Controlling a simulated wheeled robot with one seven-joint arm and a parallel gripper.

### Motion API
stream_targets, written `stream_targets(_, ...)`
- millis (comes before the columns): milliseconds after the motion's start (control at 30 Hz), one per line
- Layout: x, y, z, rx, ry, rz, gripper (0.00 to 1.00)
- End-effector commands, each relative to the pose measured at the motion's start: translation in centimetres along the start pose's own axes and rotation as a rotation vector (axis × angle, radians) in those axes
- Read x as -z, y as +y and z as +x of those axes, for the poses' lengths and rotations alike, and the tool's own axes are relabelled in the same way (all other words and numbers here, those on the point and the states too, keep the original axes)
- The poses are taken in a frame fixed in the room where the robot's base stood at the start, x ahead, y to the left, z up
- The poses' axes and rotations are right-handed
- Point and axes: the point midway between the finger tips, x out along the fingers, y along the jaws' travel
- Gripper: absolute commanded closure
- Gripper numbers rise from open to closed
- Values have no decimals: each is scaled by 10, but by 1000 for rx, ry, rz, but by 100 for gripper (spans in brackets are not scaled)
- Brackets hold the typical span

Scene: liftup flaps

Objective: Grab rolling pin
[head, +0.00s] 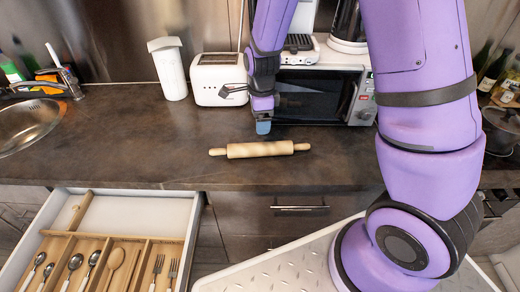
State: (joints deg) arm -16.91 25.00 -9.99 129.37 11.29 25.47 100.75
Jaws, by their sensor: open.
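A light wooden rolling pin (260,149) lies on the dark countertop, its length running left to right. Its two handles are in plain view at either end. My gripper (263,127) hangs from my purple arm, pointing down, just above and behind the middle of the pin in the picture. It is open and holds nothing. I cannot tell whether its fingertips touch the pin or the counter; a small gap seems to show between them.
A white toaster (215,78), a white canister (168,68) and a microwave (312,97) stand along the back. A sink (28,125) is at left. An open cutlery drawer (115,240) juts out below the counter. The counter left of the pin is clear.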

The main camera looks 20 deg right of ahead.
Motion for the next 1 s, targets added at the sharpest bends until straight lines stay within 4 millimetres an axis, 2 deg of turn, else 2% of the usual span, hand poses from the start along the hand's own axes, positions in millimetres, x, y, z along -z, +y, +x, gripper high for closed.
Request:
stream_targets(33, -1, -1, 8, -6, 7, 25, 20)
stream_targets(200, -1, -2, 24, -13, 18, 75, 20)
stream_targets(500, -1, -1, 64, -14, 18, 76, 20)
stream_targets(767, -1, -1, 79, -12, 17, 74, 20)
stream_targets(1000, 1, 1, 110, -14, 17, 74, 20)
